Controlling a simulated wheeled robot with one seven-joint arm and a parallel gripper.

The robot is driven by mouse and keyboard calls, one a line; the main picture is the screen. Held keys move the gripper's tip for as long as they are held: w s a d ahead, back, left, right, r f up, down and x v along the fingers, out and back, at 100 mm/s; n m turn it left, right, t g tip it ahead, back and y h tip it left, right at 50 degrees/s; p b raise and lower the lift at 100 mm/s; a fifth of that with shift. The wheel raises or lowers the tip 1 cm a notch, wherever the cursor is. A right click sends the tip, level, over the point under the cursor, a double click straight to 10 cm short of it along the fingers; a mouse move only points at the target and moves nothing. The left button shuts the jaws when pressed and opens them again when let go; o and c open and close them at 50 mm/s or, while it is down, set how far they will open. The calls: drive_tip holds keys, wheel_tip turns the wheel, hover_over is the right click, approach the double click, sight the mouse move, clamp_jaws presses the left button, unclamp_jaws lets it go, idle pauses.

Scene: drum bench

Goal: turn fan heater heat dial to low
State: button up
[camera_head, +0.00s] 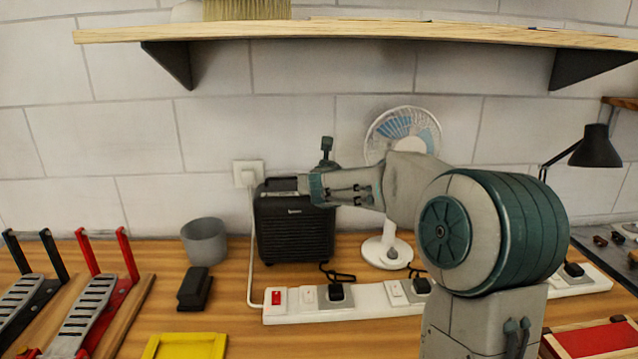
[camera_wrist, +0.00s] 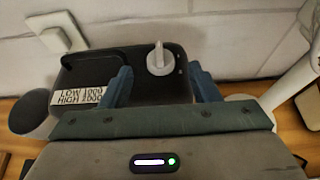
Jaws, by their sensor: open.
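The black fan heater (camera_head: 295,235) stands upright on the bench against the wall. In the wrist view its dark top (camera_wrist: 110,68) shows a pale heat dial (camera_wrist: 158,62) with a raised ridge pointing up the picture. My gripper (camera_wrist: 160,72) is open and empty, with one blue finger on each side of the dial and a gap to both. I cannot tell the fingertips' exact height over the top. In the head view my wrist hides part of the heater's top.
A white fan (camera_head: 385,250) stands right of the heater. A power strip (camera_head: 375,303) lies in front, its cable rising to a wall socket (camera_head: 248,174). A grey cup (camera_head: 204,241) stands left. A wooden shelf (camera_head: 350,32) hangs above.

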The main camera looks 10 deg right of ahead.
drive_tip(key=shift+x, duration=1.7)
drive_tip(key=c, duration=1)
